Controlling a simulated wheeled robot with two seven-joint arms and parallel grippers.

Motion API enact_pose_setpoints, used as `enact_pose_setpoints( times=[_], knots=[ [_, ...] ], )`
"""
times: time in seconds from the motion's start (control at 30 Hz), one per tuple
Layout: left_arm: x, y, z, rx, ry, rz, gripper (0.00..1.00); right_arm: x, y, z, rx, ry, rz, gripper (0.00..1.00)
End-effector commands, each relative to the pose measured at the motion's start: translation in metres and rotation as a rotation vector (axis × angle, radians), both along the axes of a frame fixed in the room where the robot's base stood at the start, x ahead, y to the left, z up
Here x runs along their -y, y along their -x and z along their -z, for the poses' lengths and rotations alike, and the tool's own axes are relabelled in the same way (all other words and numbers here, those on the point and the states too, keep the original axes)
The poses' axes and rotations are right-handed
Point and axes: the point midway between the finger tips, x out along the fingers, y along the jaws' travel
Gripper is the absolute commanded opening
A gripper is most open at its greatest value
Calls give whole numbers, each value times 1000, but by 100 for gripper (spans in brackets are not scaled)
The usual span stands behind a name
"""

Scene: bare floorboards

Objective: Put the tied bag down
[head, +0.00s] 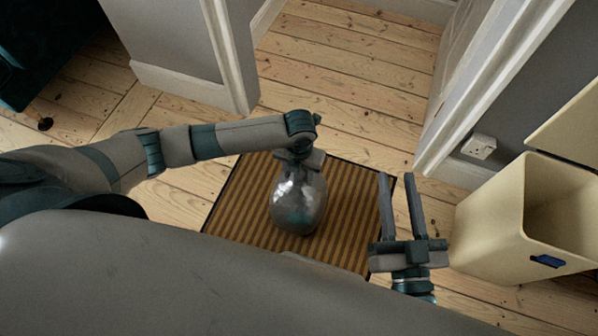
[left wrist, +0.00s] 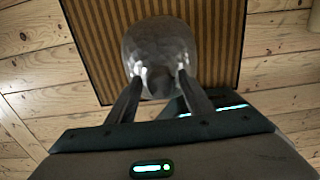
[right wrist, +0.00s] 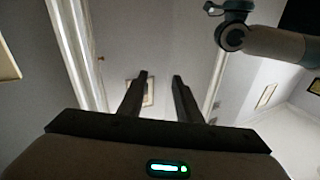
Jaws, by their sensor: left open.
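The tied bag (head: 298,203) is silvery grey and rounded, and it stands on a brown striped mat (head: 245,200) in the head view. It also shows in the left wrist view (left wrist: 160,50), between and beyond the fingertips. My left gripper (left wrist: 156,88) is open, with a finger on each side of the bag's near, narrow end; I cannot tell whether they touch it. In the head view my left gripper (head: 300,165) is right above the bag and partly hidden by its own wrist. My right gripper (head: 397,178) is open and empty beside the mat's right edge; its fingers also show in the right wrist view (right wrist: 156,80).
A cream bin (head: 490,220) with an open top stands at the right, its lid (head: 570,115) raised. A doorway with white frames (head: 232,60) lies ahead, with bare floorboards (head: 345,75) through it. A wall socket (head: 480,146) is near the bin.

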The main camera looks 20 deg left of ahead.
Motion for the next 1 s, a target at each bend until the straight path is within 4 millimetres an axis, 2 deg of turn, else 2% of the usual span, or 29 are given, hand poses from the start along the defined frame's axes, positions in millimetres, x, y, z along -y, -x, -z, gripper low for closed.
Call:
enact_pose_setpoints(
  times=[0.23, 0.37, 0.67, 1.0],
  knots=[
    [0, 0, -8, 0, 0, 0, 47, 0, 0, 1, -16, 4, -2, 31],
    [0, 0, -20, 1, 1, 0, 47, 4, -2, 15, -81, 30, 1, 31],
    [0, -1, -63, 1, 0, 0, 47, 12, 0, 50, -275, 88, -4, 31],
    [0, -1, -111, 1, 1, 1, 47, 24, 14, 88, -491, 148, -7, 31]
  ],
)
